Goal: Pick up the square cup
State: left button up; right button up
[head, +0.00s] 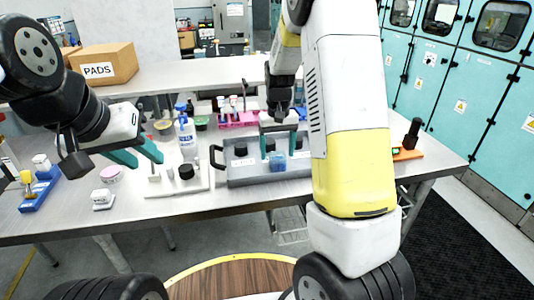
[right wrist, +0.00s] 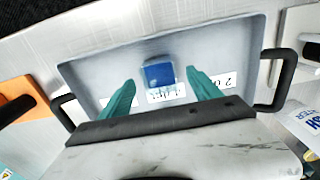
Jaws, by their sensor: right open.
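The square cup is a small blue, square-topped block in the grey tray; it shows in the head view (head: 277,161) and in the right wrist view (right wrist: 159,75). The tray (head: 238,178) has black handles at its ends and white labels on its floor. My right gripper (head: 278,146) is open above the tray, fingers pointing down. In the right wrist view its two green fingers (right wrist: 160,84) stand on either side of the cup with gaps; I cannot tell their height above it. My left gripper (head: 142,158) is open and empty, over the left part of the table.
A white stand with a black knob (head: 186,172) is left of the tray. A spray bottle (head: 187,136) and a pink rack (head: 238,121) are behind. A blue rack (head: 39,192) stands far left. An orange-based device (head: 407,154) stands right of the tray.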

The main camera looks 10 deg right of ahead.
notch_tip(320, 180, down, 3)
jog(key=shift+s+f, duration=0.1)
jog(key=shift+f, duration=0.05)
jog(key=shift+c, duration=0.4)
jog(key=c, duration=1.3)
jog(key=shift+c, duration=0.2)
